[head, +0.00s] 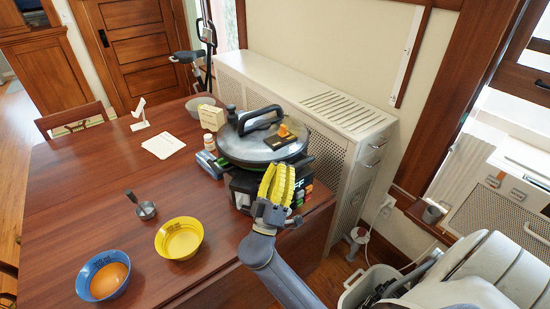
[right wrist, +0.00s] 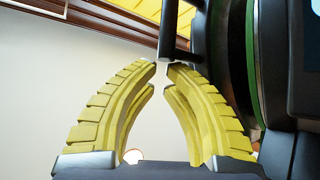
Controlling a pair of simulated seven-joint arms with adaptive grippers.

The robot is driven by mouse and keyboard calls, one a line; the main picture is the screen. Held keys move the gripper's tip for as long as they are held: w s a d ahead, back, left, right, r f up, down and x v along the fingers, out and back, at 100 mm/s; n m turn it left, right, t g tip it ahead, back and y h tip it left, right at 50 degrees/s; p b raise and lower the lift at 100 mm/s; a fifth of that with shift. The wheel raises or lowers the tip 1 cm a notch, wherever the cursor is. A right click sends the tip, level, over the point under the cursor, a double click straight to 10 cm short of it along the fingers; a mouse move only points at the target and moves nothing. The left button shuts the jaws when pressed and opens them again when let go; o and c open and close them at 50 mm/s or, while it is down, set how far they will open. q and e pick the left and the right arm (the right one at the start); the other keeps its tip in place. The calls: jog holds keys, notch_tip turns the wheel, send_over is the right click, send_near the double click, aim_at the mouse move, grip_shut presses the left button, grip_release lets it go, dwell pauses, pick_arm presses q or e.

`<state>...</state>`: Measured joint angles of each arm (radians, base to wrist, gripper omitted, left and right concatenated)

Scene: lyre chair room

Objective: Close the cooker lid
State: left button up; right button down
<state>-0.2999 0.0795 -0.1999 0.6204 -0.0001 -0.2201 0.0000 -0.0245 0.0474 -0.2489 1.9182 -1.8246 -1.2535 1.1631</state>
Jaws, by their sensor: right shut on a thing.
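The cooker (head: 243,188) is a black appliance with coloured buttons at the right end of the wooden table. Its round dark lid (head: 240,148) lies over the top, with a black loop handle and an orange knob. I cannot tell whether a gap is left under it. My right gripper (head: 277,166), with yellow fingers, is at the cooker's front right edge. In the right wrist view its fingertips (right wrist: 163,68) close together at the end of a dark bar (right wrist: 167,35), which seems to belong to the lid. My left gripper is not in view.
A bottle (head: 209,142) and a box (head: 211,118) are left of the cooker. A radiator cover (head: 325,105) stands behind it.

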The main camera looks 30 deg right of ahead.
jog(key=shift+s+d+f, duration=0.1)
jog(key=shift+s+f, duration=0.05)
jog(key=shift+f, duration=0.65)
